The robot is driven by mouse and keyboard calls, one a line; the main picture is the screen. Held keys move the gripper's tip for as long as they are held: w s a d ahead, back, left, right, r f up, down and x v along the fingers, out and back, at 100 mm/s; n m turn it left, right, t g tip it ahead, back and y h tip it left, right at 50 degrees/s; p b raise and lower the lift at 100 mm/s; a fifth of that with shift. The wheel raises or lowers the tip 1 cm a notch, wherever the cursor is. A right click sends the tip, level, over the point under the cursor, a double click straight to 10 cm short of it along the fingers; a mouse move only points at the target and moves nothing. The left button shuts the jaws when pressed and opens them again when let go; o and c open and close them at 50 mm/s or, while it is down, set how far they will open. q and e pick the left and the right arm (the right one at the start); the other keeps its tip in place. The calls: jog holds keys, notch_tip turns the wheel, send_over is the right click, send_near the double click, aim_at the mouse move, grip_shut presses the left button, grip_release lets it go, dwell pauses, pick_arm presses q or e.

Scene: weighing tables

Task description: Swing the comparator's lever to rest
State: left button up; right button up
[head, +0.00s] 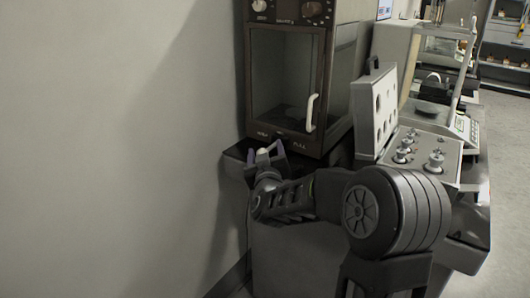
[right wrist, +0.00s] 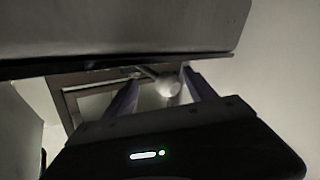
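The comparator (head: 338,95) is a tall dark cabinet with a glass front door, a white door handle and knobs on top. Its lever ends in a pale round knob (right wrist: 168,86), seen on a thin rod in the right wrist view. My right gripper (head: 266,153) is low at the cabinet's front left corner. In the right wrist view its two fingers (right wrist: 160,92) stand apart, one on each side of the knob. I see no clear contact between fingers and knob. The lever's base is hidden in the head view. My left gripper is out of view.
An open weight box (head: 435,174) with metal weights stands right of the cabinet, its lid (head: 375,112) raised. A balance (head: 432,110) is behind it. My right arm crosses in front of the table. A bare wall (head: 110,130) fills the left.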

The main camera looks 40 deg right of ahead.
jog(key=shift+a+f, duration=0.1)
jog(key=p+v, duration=0.1)
jog(key=v, duration=0.6)
jog(key=shift+s+a, duration=0.25)
dwell(0.5)
